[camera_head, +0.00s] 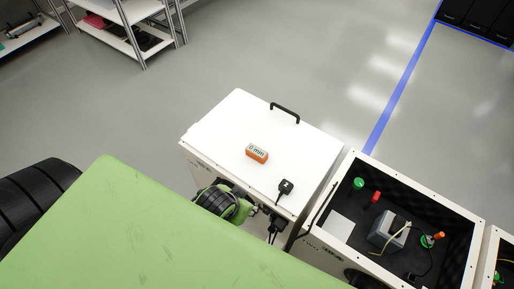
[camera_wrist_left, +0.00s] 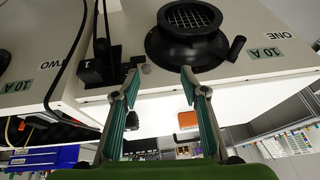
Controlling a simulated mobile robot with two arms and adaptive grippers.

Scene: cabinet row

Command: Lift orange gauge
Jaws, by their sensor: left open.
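The orange gauge (camera_head: 257,153), a small block with a pale labelled face, lies on the white cabinet top (camera_head: 225,125) in the head view. In the wrist view, which looks upside down, it shows as an orange block (camera_wrist_left: 188,121) beside the right-hand finger, apart from it. My left gripper (camera_wrist_left: 162,73) is open, with two teal-padded fingers spread and nothing held between them. In the head view a green and black round part of my arm is at the cabinet's near edge; the fingers cannot be made out there. My right gripper is not in view.
A black handle (camera_head: 285,112) stands at the cabinet's far edge. A black plug-like device (camera_head: 285,187) with a cable lies at the near right. An open bin (camera_head: 337,228) with parts is to the right. The wrist view shows a black round vent (camera_wrist_left: 188,32) on the cabinet face.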

